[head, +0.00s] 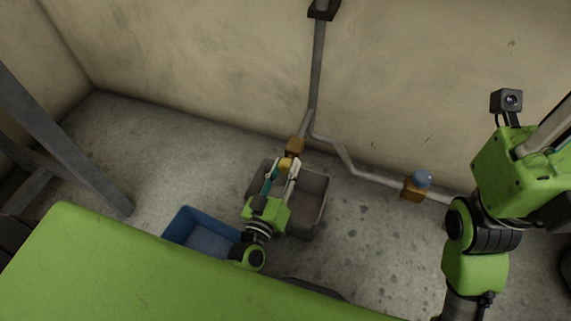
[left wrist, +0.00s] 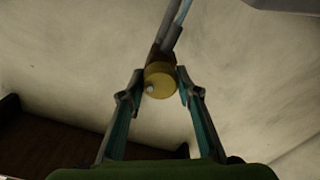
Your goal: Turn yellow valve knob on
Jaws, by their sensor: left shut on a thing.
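The yellow valve knob (head: 286,163) is on a brown valve body (head: 295,146) on the pipe near the wall. In the left wrist view the round yellow knob (left wrist: 160,82) sits between my left fingers. My left gripper (head: 285,168) is shut on the knob, a finger on each side; it also shows in the left wrist view (left wrist: 158,84). My right arm stands at the right of the head view, and its fingers are not in view.
A grey bin (head: 316,209) stands under my left gripper, with a blue bin (head: 190,226) to its left. A blue knob (head: 422,178) is on another brown valve (head: 412,190) farther right along the pipe (head: 345,158). A green surface (head: 130,275) fills the lower left.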

